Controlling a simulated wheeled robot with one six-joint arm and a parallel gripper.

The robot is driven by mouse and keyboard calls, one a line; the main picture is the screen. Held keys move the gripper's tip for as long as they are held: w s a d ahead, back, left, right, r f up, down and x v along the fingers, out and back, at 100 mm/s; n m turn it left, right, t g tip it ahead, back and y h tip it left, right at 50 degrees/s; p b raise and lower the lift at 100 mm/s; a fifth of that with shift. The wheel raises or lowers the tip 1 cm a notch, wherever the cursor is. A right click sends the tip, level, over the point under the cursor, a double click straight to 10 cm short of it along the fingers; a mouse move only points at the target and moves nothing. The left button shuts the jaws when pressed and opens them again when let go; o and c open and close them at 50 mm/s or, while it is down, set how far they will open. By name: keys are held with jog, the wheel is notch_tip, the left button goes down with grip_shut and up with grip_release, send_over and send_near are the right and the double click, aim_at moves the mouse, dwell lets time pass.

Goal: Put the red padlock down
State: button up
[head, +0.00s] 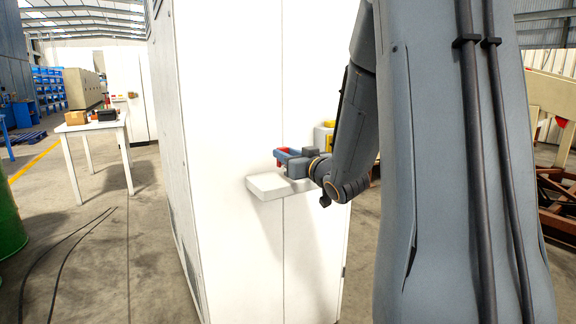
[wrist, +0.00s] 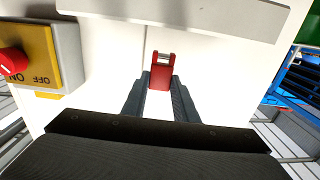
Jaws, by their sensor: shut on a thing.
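The red padlock (wrist: 160,77) is between my gripper's fingertips (wrist: 160,88) in the wrist view, its metal shackle at the top of the picture. My gripper is shut on it. In the head view, my gripper (head: 287,157) points left across the front of a white cabinet (head: 225,120), with a little of the red padlock (head: 278,164) showing at its tip. It is above a small white shelf (head: 267,187) on the cabinet front. The padlock looks clear of the shelf. The shelf also shows along the top of the wrist view (wrist: 190,12).
A switch box with a yellow face (wrist: 40,55) and a red knob (wrist: 12,61) is on the cabinet near my gripper. A green drum (head: 10,220) and floor cables (head: 65,250) are nearer.

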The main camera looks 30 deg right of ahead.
jog(key=shift+f, duration=1.45)
jog(key=shift+f, duration=0.2)
jog(key=o, duration=1.1)
jog(key=shift+r, duration=0.1)
